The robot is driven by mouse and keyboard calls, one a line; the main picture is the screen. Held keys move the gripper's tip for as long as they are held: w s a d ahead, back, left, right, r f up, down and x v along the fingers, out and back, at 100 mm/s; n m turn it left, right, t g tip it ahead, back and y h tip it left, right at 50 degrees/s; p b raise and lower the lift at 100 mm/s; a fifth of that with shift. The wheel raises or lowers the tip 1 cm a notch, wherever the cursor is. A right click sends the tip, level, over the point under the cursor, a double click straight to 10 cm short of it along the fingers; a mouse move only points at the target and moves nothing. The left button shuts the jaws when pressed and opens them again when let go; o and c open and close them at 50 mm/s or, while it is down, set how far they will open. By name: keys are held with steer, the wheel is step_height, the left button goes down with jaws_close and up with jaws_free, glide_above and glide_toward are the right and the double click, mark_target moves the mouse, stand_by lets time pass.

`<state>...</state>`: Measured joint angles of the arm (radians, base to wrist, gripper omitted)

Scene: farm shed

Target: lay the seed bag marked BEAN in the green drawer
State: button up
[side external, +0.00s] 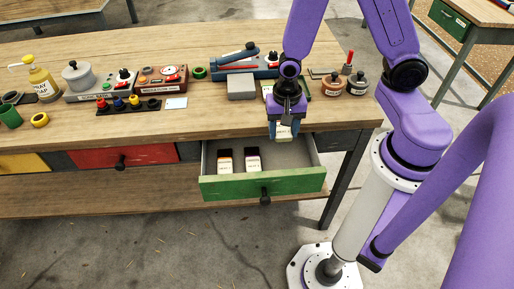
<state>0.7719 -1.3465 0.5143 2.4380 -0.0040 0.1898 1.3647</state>
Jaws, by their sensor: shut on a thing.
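My gripper (284,131) is over the back right part of the open green drawer (262,187), pointing down. It is shut on a small pale seed bag (285,136), which shows just below the fingers; its marking cannot be read from here. Two other small bags stand or lie inside the drawer: one with an orange patch (225,161) on the left and one with a purple patch (252,160) to its right. Their labels are too small to read. The drawer's dark knob (265,197) faces the front.
The wooden workbench (205,115) carries a grey block (241,87), a blue device with a lever, a red device (162,79), a yellow bottle (41,80) and jars (331,84). A red drawer (110,157) and a yellow drawer are closed at the left. The drawer's right side has bare floor.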

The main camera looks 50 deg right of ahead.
steer(key=s+f, duration=0.1)
steer(key=s, duration=0.4)
steer(key=f, duration=1.3)
steer(key=shift+w+d+f, duration=0.1)
steer(key=shift+d, duration=0.25)
steer(key=shift+w+d+f, duration=0.15)
steer(key=shift+w+d, duration=0.05)
steer(key=shift+w, duration=0.05)
steer(key=shift+w+d, duration=1)
steer(key=shift+w+d+f, duration=0.1)
steer(key=shift+w+d, duration=0.15)
steer(key=shift+d, duration=0.05)
steer(key=shift+s+a+f, duration=0.1)
steer(key=shift+f, duration=0.4)
